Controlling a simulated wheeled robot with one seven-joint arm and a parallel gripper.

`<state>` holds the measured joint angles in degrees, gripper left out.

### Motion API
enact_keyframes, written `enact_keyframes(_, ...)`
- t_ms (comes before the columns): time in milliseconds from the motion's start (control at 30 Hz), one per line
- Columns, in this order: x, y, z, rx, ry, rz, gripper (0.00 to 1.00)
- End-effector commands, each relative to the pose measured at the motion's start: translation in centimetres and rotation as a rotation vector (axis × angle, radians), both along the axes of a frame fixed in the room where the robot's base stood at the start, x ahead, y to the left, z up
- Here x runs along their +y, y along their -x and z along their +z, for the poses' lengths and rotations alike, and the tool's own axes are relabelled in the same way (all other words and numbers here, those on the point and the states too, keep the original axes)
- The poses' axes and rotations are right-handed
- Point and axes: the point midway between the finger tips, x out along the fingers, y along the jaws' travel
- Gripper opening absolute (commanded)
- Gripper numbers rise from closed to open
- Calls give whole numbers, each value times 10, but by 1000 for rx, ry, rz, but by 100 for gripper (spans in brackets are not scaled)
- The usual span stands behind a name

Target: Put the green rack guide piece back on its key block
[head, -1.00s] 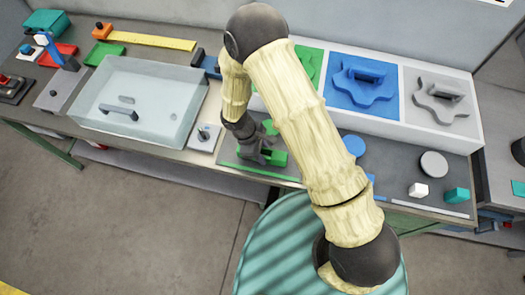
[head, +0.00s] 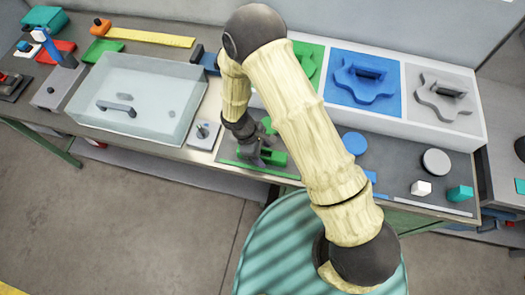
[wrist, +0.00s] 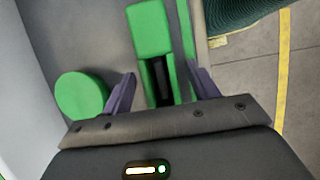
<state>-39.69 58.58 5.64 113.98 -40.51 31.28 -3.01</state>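My gripper (wrist: 160,85) is open in the wrist view, one dark finger on each side of a green block with a dark slot (wrist: 149,32). No contact between fingers and block is clear. This block looks like the green guide piece; whether a key block lies under it I cannot tell. In the head view the green piece (head: 275,158) sits low on the grey bench mat, and my gripper (head: 258,152) is right beside it, partly covering it. A narrow green strip (wrist: 186,40) runs along the block's right side in the wrist view.
A green disc (wrist: 82,96) lies left of the gripper. A white rack with green, blue (head: 365,82) and grey (head: 442,98) bays stands behind. A clear bin (head: 135,100) and a small grey plate (head: 204,135) are left. A blue disc (head: 355,144) and white cube (head: 420,188) are right.

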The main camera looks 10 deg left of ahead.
Motion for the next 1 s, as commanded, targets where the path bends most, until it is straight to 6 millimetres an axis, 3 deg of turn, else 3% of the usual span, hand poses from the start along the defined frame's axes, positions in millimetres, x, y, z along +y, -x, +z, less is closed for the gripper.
enact_keyframes(467, 4, -1, 8, -1, -2, 0, 62)
enact_keyframes(667, 16, -2, 35, -3, -4, 0, 62)
enact_keyframes(1000, 42, -4, 97, -4, -4, 1, 62)
